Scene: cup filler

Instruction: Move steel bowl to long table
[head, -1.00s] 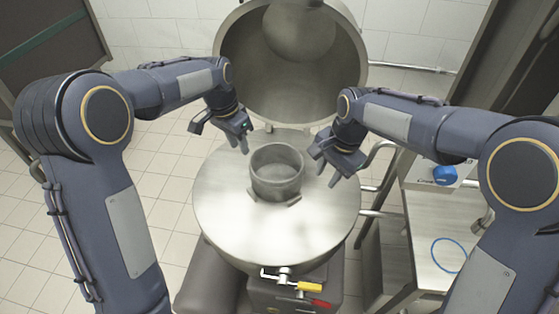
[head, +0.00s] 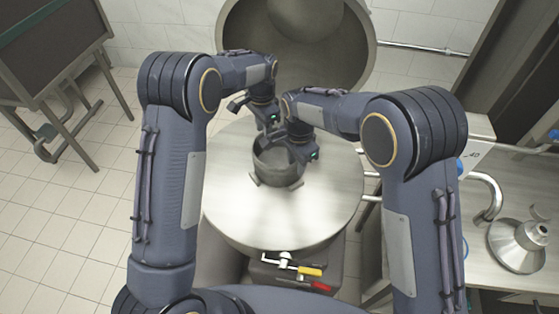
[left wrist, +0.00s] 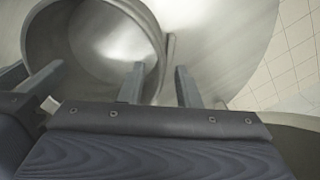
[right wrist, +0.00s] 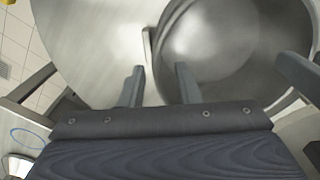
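The steel bowl (head: 275,178) stands upright on the round metal lid (head: 235,215) of a large kettle in the head view. My left gripper (head: 270,130) is over its far rim, and my right gripper (head: 300,158) is over its right side. In the left wrist view, two spread fingers (left wrist: 158,85) appear on either side of the bowl's rim (left wrist: 150,35). In the right wrist view, two spread fingers (right wrist: 160,85) likewise straddle the rim (right wrist: 160,40). Both look empty; contact with the bowl cannot be told. My arms hide part of the bowl.
A steel table (head: 485,285) at the right holds a funnel-like metal piece (head: 518,243). A big round vessel opening (head: 290,60) stands behind the bowl. Yellow (head: 310,271) and red (head: 320,287) handles are at the kettle's front. A dark rack (head: 50,50) stands at the left.

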